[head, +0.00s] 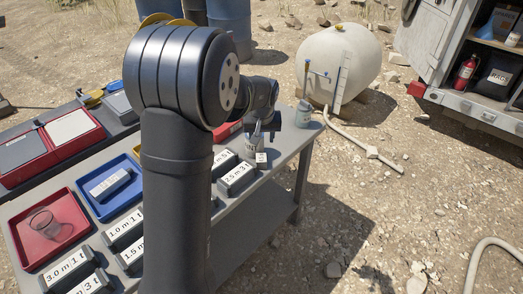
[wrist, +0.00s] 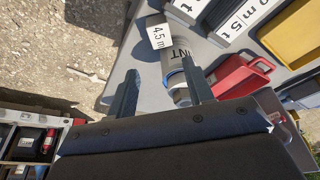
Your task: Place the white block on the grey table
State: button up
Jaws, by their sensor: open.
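A small white-faced block marked "4.5 m" (wrist: 160,36) lies on the grey table (wrist: 205,48), beside a grey can (wrist: 178,62) with part of a label showing. In the head view this block (head: 261,159) is near the table's right end, just in front of the can (head: 250,144). My gripper (wrist: 160,76) is open. Its fingers stand apart on either side of the lower part of the can, with the block beyond the fingertips. I cannot tell whether either finger touches the can.
Several dark blocks with white labels (head: 236,178) stand along the table's front. A blue tray (head: 90,206) holds a labelled block; a red tray (head: 36,252) holds a clear cup. Open ground lies beyond the right edge.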

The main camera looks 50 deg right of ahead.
aim_at(261, 157)
dwell(0.3)
jog(key=shift+t+h, duration=0.5)
jog(key=x, duration=0.9)
jog(key=s+a+x, duration=0.1)
jog(key=x, duration=0.4)
jog(key=shift+f, duration=0.25)
jog(key=c, duration=0.8)
jog(key=shift+r, duration=0.1)
